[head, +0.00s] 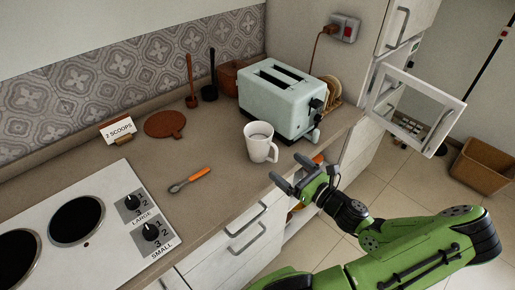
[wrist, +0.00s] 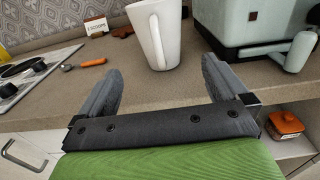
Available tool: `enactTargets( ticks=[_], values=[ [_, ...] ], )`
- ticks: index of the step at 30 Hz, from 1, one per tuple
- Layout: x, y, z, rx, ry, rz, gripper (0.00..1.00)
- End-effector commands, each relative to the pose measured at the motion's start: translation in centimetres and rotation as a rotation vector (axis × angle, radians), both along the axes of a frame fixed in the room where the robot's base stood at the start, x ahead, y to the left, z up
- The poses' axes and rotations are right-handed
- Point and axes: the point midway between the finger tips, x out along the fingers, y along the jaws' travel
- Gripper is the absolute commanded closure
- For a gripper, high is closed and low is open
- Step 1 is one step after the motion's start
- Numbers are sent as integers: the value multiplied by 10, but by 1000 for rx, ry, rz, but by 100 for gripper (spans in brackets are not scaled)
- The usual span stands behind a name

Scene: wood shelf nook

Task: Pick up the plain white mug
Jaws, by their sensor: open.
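The plain white mug (head: 260,143) stands upright on the counter in front of the toaster, its handle on the right in the head view. In the wrist view the mug (wrist: 156,32) is beyond my fingertips, near the middle, its top cut off by the frame. My gripper (head: 291,172) is open and empty, at the counter's front edge, in front of and to the right of the mug. Its two fingers (wrist: 162,80) are spread in the wrist view, with the mug between their directions but apart from them.
A pale toaster (head: 281,98) stands close behind the mug. An orange-handled spoon (head: 190,179) lies to the left. A stove (head: 82,226) fills the near left. An open cabinet door (head: 416,108) stands at right.

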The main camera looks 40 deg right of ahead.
Motion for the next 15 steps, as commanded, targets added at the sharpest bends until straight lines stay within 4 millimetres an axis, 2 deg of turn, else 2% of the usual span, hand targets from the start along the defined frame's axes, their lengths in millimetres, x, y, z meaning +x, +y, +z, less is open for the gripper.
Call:
enactTargets(
  ticks=[1, 3, 8, 15],
  values=[
    [14, 2, -1, -1, -1, 7, 0],
    [29, 2, -2, -3, 0, 5, 0],
    [49, 2, -1, -2, 2, 3, 0],
    [91, 3, -2, -4, 3, 4, 0]
  ],
)
